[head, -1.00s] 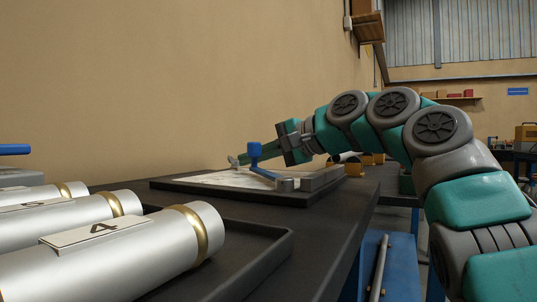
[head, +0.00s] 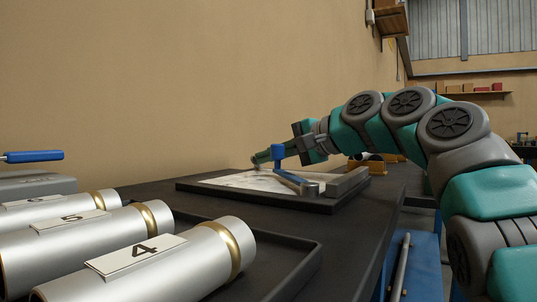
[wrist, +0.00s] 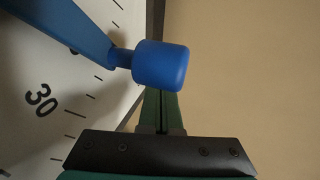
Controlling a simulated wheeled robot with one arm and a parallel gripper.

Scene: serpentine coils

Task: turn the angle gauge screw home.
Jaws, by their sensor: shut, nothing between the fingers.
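The angle gauge is a flat dark-edged plate with a white dial face (head: 232,180) on the bench; it also fills the left of the wrist view, with "30" and tick marks (wrist: 42,98). A blue lever (head: 292,180) lies over the dial from a grey hub (head: 309,190) to an upright blue knob (head: 278,152). In the wrist view the lever (wrist: 62,28) and knob (wrist: 161,65) are close in front of my fingers. My gripper (head: 258,158) is shut and empty, its green fingers (wrist: 161,112) together beside and behind the knob. Contact cannot be told.
Several silver cylinders with brass bands and number labels (head: 165,255) lie in a dark tray (head: 290,270) at front left. A blue handle (head: 33,156) shows at far left. A brass-coloured holder (head: 372,165) stands behind the gauge. The tan wall (head: 150,90) is close behind the bench.

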